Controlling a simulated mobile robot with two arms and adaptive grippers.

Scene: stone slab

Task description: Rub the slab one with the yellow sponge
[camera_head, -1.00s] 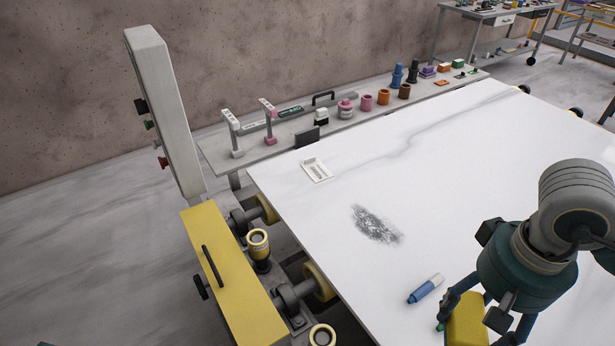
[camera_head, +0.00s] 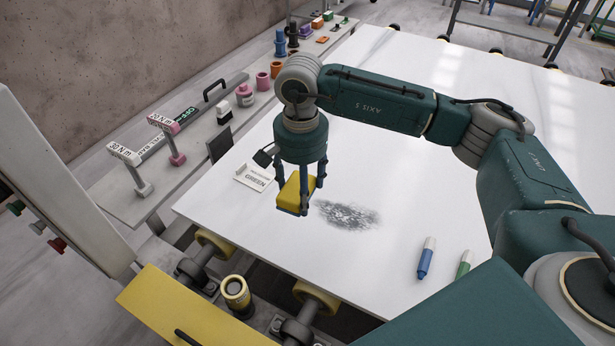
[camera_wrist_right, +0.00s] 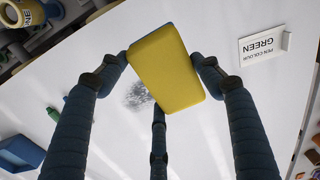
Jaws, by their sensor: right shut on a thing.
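The yellow sponge (camera_head: 294,192) is held in my right gripper (camera_head: 297,190), above the white slab (camera_head: 400,115) and just left of the dark grey smudge (camera_head: 348,214) in the head view. In the right wrist view the sponge (camera_wrist_right: 166,70) sits between the fingers, and the smudge (camera_wrist_right: 138,97) shows partly behind it. I cannot tell whether the sponge touches the slab. A white card reading "PEN COLOUR GREEN" (camera_head: 256,177) lies left of the gripper. My left gripper is not in view.
A blue marker (camera_head: 426,259) and a green marker (camera_head: 464,264) lie on the slab's near part. A side shelf (camera_head: 135,208) with torque tools, pots and bottles runs along the slab's left edge. Yellow rollers (camera_head: 316,293) sit below the near edge. The slab's far part is clear.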

